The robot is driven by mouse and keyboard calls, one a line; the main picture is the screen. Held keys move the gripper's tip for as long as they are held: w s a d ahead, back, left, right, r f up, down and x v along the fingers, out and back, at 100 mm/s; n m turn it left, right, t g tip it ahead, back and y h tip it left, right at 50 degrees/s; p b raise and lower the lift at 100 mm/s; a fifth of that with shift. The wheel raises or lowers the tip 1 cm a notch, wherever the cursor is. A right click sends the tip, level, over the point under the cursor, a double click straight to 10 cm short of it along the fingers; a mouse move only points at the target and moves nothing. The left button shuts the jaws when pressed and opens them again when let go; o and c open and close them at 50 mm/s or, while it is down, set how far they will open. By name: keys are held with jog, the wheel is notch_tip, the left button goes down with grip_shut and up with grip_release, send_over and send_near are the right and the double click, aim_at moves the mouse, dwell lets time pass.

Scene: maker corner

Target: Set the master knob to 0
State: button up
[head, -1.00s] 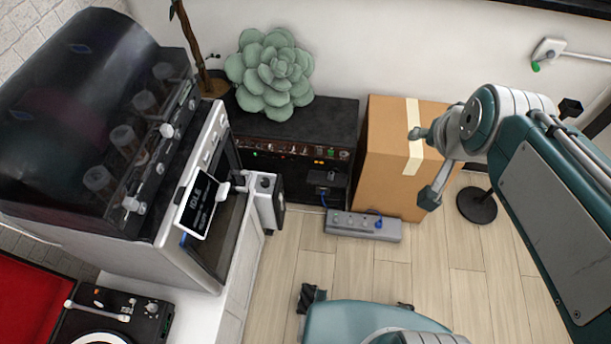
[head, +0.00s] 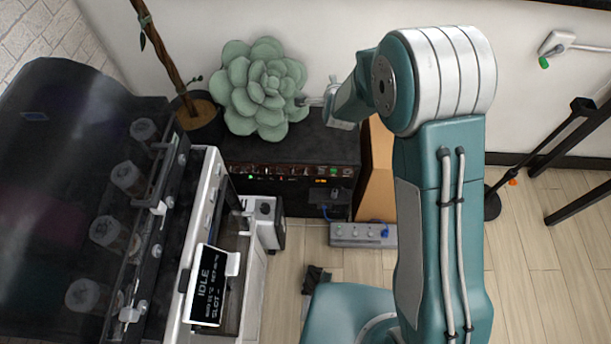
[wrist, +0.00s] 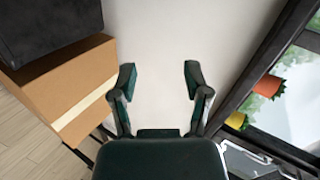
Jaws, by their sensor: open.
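A black amplifier-like box (head: 340,148) stands on the floor against the wall in the head view. A panel strip (head: 285,172) along its upper front carries small knobs and green, red and orange lights. I cannot tell which knob is the master or read its setting. My gripper (wrist: 160,76) is open and empty in the wrist view, facing the white wall. In the head view my arm reaches up above the box's right end, with the gripper beside the succulent and touching no knob. A dark box corner, likely the amplifier, shows top left in the wrist view.
A big succulent (head: 262,88) sits on the box. A cardboard carton (wrist: 70,85) stands to its right, partly behind my arm. A grey power strip (head: 350,234) lies in front. A printer-like machine with an IDLE display (head: 212,285) stands left. A window with plants (wrist: 265,86) is right.

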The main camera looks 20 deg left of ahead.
jog(key=s+a+f+m+t, duration=0.1)
jog(key=a+f+m, duration=0.35)
jog(key=f, duration=0.75)
jog(key=m+t, duration=0.2)
jog(key=t, duration=0.1)
send_over(304, 172)
jog(key=s, duration=0.2)
jog(key=f, duration=1.5)
jog(key=shift+w+a+f, duration=0.15)
jog(key=shift+a+f, duration=0.1)
jog(key=shift+f, duration=0.1)
jog(key=s+d+f+m+t+y, duration=0.1)
jog(key=s+d+f+m+t, duration=0.15)
jog(key=s+f, duration=0.7)
jog(key=x, duration=1)
jog(key=shift+w+d+f+n+g, duration=0.25)
jog(key=shift+f+n+g, duration=0.05)
jog(key=shift+n+g, duration=0.15)
grip_shut()
